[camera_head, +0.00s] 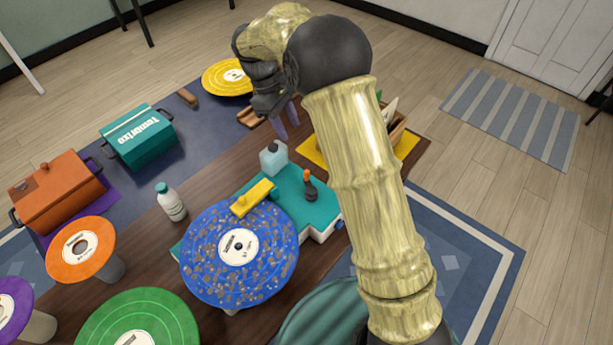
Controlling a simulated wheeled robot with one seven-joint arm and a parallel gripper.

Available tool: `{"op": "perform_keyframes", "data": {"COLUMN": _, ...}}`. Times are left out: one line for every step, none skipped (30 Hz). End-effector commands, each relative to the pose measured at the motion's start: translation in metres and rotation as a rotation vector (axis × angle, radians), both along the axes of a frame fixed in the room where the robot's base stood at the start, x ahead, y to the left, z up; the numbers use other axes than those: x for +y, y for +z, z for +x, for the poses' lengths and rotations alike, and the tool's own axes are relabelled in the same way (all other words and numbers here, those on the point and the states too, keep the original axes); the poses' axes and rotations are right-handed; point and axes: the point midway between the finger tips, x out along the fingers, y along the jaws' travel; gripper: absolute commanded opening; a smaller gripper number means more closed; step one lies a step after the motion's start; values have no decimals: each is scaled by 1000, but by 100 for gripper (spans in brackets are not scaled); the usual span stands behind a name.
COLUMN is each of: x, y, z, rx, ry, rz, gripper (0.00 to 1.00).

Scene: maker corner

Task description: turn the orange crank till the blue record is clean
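The blue record (218,273) lies flat on the teal cleaning machine (290,195). Brown-grey specks cover much of its blue surface around the white label. A yellow bar (254,198) reaches over the record's far edge. The crank (309,184), dark with an orange top, stands upright on the machine right of the bar. My gripper (286,122), with purple fingers, hangs beyond the machine, above and left of the crank and apart from it. Its fingers look parted, with nothing seen between them.
Orange (62,192) and teal (138,138) cases are at the left. Orange (98,259), green (165,318) and yellow (226,77) records lie around. My arm hides part of the right side.

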Motion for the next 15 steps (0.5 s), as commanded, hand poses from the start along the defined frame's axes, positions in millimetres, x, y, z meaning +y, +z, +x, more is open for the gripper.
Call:
{"op": "perform_keyframes", "data": {"x": 7, "y": -5, "z": 4, "rx": 14, "ry": 25, "rz": -11, "gripper": 39}}
{"op": "perform_keyframes", "data": {"x": 10, "y": -6, "z": 5, "rx": 22, "ry": 35, "rz": -16, "gripper": 39}}
{"op": "perform_keyframes", "data": {"x": 12, "y": -6, "z": 7, "rx": 30, "ry": 46, "rz": -21, "gripper": 39}}
{"op": "perform_keyframes", "data": {"x": 13, "y": -6, "z": 7, "rx": 34, "ry": 50, "rz": -25, "gripper": 39}}
{"op": "perform_keyframes", "data": {"x": 14, "y": -6, "z": 7, "rx": 36, "ry": 54, "rz": -26, "gripper": 39}}
{"op": "perform_keyframes", "data": {"x": 14, "y": -5, "z": 8, "rx": 38, "ry": 56, "rz": -27, "gripper": 39}}
{"op": "perform_keyframes", "data": {"x": 14, "y": -5, "z": 8, "rx": 38, "ry": 56, "rz": -28, "gripper": 39}}
{"op": "perform_keyframes", "data": {"x": 13, "y": -5, "z": 8, "rx": 38, "ry": 55, "rz": -28, "gripper": 39}}
{"op": "perform_keyframes", "data": {"x": 13, "y": -5, "z": 8, "rx": 38, "ry": 53, "rz": -27, "gripper": 39}}
{"op": "perform_keyframes", "data": {"x": 13, "y": -5, "z": 8, "rx": 38, "ry": 53, "rz": -27, "gripper": 39}}
{"op": "perform_keyframes", "data": {"x": 13, "y": -5, "z": 8, "rx": 38, "ry": 53, "rz": -27, "gripper": 39}}
{"op": "perform_keyframes", "data": {"x": 13, "y": -5, "z": 8, "rx": 38, "ry": 53, "rz": -27, "gripper": 39}}
{"op": "perform_keyframes", "data": {"x": 13, "y": -5, "z": 8, "rx": 38, "ry": 53, "rz": -27, "gripper": 39}}
{"op": "perform_keyframes", "data": {"x": 13, "y": -5, "z": 7, "rx": 38, "ry": 53, "rz": -27, "gripper": 39}}
{"op": "perform_keyframes", "data": {"x": 12, "y": -5, "z": 7, "rx": 38, "ry": 53, "rz": -27, "gripper": 39}}
